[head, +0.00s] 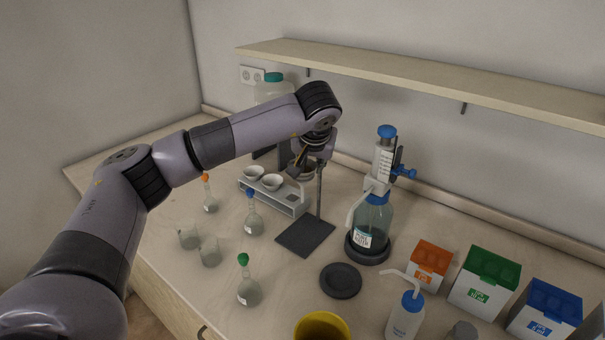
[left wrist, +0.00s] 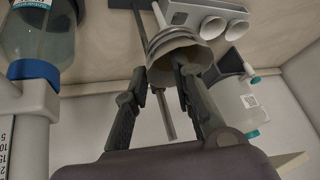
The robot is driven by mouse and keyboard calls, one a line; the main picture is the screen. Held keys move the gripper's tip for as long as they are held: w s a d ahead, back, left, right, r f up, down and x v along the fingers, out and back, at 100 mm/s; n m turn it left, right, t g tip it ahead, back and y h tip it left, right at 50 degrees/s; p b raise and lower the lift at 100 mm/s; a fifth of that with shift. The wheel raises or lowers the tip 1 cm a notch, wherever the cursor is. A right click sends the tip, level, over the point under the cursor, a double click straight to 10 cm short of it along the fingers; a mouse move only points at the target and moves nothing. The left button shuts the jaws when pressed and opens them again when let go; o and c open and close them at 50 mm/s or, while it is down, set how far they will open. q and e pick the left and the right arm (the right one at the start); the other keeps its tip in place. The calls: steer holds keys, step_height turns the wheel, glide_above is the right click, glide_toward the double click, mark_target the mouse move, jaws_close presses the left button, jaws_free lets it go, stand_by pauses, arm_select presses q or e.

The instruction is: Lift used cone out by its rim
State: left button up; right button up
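The pale used cone (left wrist: 190,55) sits in the ring of the stand, whose dark base (head: 306,236) is on the bench; in the head view my arm and gripper mostly hide the cone. My left gripper (head: 301,158) is over the stand ring. In the left wrist view its two dark fingers (left wrist: 160,72) are apart. One fingertip is at the cone's mouth, seemingly inside the rim, and the other is outside the rim. I cannot tell whether either touches it.
A grey rack (head: 285,206) with two white cones (head: 272,182) stands left of the stand. A dispenser bottle (head: 373,222) stands close on the right. Several flasks, including a green-stoppered one (head: 248,288), stand in front. A shelf (head: 420,77) hangs behind.

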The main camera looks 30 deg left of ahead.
arm_select(q)
steer(key=shift+w+a+f, duration=0.1)
steer(key=shift+w+f, duration=0.05)
steer(key=shift+f, duration=0.2)
steer(key=shift+c, duration=0.2)
steer(key=c, duration=0.4)
steer(key=shift+r, duration=0.1)
